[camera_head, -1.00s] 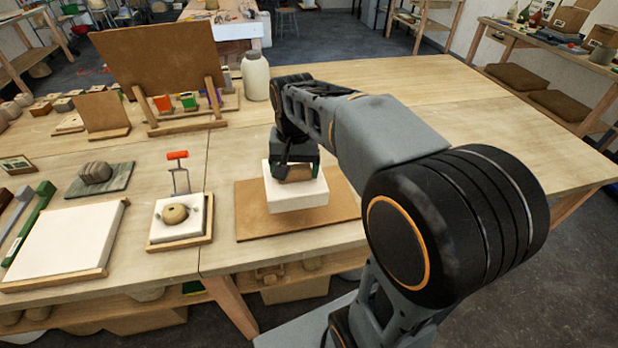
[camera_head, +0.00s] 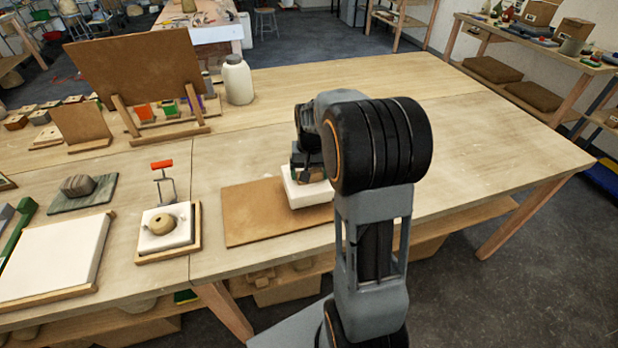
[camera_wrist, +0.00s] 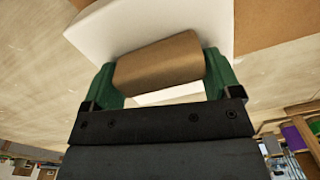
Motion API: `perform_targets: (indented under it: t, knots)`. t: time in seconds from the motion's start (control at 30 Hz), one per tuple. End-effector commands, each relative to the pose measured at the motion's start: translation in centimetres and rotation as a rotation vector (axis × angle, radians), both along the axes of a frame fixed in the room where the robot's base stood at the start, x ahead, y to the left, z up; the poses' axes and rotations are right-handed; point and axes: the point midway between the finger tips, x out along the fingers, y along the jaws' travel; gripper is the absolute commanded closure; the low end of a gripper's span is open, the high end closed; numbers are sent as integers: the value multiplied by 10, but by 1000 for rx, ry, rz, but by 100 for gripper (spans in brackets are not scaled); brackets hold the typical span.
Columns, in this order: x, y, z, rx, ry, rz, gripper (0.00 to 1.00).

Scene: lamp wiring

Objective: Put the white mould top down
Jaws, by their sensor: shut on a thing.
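The white mould top (camera_head: 303,189) is a thick white block, held by my gripper at the right side of a brown board on the table. In the wrist view, the white mould top (camera_wrist: 140,25) carries a brown knob (camera_wrist: 158,60). My gripper (camera_wrist: 165,75) is shut on this knob, with a green finger on each side. In the head view my gripper (camera_head: 306,172) is partly hidden by my own arm. The brown board (camera_head: 250,215) lies flat; its right part is hidden. I cannot tell whether the block touches it. The mould's lower half (camera_head: 165,232) is white and holds a round clay piece (camera_head: 162,224) in a wooden tray.
An orange-handled tool (camera_head: 163,175) stands behind the lower half. A white slab (camera_head: 55,255) and a grey stone-like lump (camera_head: 77,186) are at left. A jar (camera_head: 238,80) and a leaning board (camera_head: 140,65) stand behind. The table's right side is clear.

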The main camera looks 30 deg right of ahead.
Motion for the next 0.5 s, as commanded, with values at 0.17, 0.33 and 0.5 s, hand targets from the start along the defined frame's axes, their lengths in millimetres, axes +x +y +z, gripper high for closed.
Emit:
perform_targets:
  t: [0.17,0.33,0.5]
  knots:
    - [0,1,-20,1,2,1,92]
    - [0,1,-25,0,-1,2,92]
    - [0,1,-25,0,-1,2,92]
